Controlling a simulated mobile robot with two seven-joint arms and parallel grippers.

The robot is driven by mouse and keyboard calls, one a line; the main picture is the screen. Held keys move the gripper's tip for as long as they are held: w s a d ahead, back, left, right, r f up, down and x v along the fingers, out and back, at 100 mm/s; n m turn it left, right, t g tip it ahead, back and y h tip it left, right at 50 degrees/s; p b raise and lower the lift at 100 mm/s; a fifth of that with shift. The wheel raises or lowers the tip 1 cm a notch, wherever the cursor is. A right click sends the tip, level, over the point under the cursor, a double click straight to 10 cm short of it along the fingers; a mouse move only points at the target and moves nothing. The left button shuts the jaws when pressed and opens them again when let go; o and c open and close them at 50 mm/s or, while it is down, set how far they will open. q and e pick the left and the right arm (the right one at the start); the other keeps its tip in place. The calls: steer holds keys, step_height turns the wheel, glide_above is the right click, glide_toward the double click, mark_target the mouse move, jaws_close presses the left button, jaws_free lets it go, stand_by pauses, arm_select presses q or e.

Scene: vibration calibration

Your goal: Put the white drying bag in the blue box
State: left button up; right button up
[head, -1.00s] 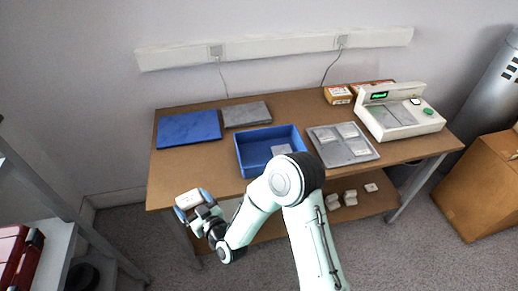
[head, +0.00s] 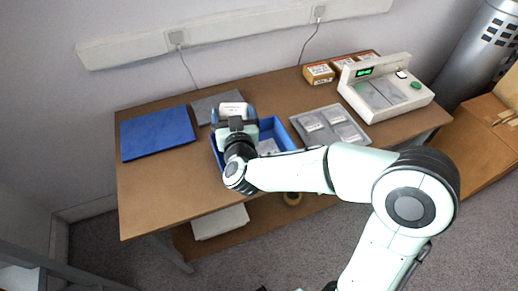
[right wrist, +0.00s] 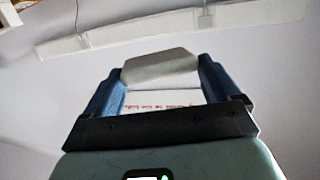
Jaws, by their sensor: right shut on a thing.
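The white drying bag (head: 232,109) is between the blue fingers of my right gripper (head: 234,112), which is shut on it. In the right wrist view the bag (right wrist: 160,68) spans the two fingers and a line of red print shows on it. The blue box (head: 286,138) is open on the table. My right gripper and the bag are over the box's back left part, which they and my arm partly hide. The height of the bag above the box is hard to tell. A pale flat item (head: 268,146) lies inside the box. My left gripper is not in view.
A blue mat (head: 157,133) lies left of the box and a grey mat (head: 203,106) behind it. A grey tray (head: 332,127) with several pale packets is at the right. A white device (head: 386,92) and small cartons (head: 318,73) stand beyond it. The table's front left is clear.

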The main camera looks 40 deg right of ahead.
steer(key=shift+s+f+b, duration=0.15)
steer(key=shift+f+b, duration=1.7)
steer(key=shift+f, duration=8.05)
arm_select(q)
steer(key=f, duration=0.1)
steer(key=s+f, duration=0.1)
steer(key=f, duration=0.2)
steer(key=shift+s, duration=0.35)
